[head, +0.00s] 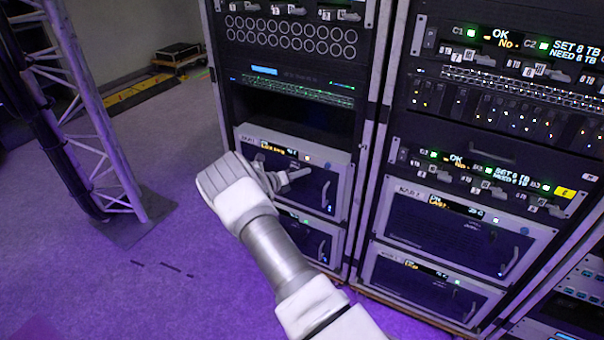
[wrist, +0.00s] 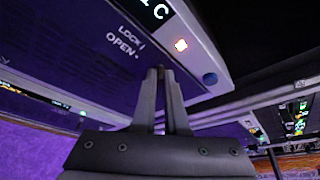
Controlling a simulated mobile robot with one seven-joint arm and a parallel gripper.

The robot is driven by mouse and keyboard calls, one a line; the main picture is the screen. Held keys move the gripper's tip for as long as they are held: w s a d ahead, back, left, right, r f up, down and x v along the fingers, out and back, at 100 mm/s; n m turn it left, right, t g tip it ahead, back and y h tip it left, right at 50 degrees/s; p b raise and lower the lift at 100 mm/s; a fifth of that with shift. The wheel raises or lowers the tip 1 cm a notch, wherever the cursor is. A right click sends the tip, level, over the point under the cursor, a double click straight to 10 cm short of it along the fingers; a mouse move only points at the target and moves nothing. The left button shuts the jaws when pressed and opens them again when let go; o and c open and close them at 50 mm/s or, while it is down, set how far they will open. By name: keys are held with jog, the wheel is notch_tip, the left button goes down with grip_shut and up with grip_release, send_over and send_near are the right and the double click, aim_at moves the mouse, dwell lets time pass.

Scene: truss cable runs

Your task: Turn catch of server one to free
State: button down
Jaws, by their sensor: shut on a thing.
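A server unit with a pale frame and a dark front (head: 318,194) sits low in the left rack. My gripper (head: 297,174) is at this front in the head view, with my wrist covering its left part. In the wrist view the server face (wrist: 75,45) carries the printed words LOCK and OPEN, with a lit white lamp (wrist: 181,44) and a round dark blue spot (wrist: 210,79) nearby. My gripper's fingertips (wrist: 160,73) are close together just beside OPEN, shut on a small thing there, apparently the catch. The fingers hide it, so its turn position cannot be told.
A similar unit (head: 310,232) sits just below. The right rack (head: 470,150) holds more units with handles and lit displays. A truss tower (head: 100,150) stands at the left on a dark base plate. Purple floor (head: 130,290) between is mostly clear, with a few small dark strips.

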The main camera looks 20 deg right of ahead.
jog(key=shift+w+a+f+n+g+h+b, duration=0.1)
jog(key=shift+f+n+h+b, duration=0.1)
jog(key=shift+n+h+b, duration=0.7)
jog(key=shift+w+f+n+g+h+b, duration=0.15)
jog(key=shift+n+h+b, duration=0.15)
jog(key=shift+n+b, duration=1.05)
jog(key=shift+a+f+n+g+h+b, duration=0.15)
jog(key=shift+n+h+b, duration=0.5)
jog(key=shift+n, duration=0.9)
jog(key=shift+d, duration=0.1)
jog(key=c, duration=0.9)
grip_release()
jog(key=shift+c, duration=0.2)
jog(key=p+v, duration=0.3)
jog(key=v, duration=1.4)
jog(key=shift+a, duration=0.2)
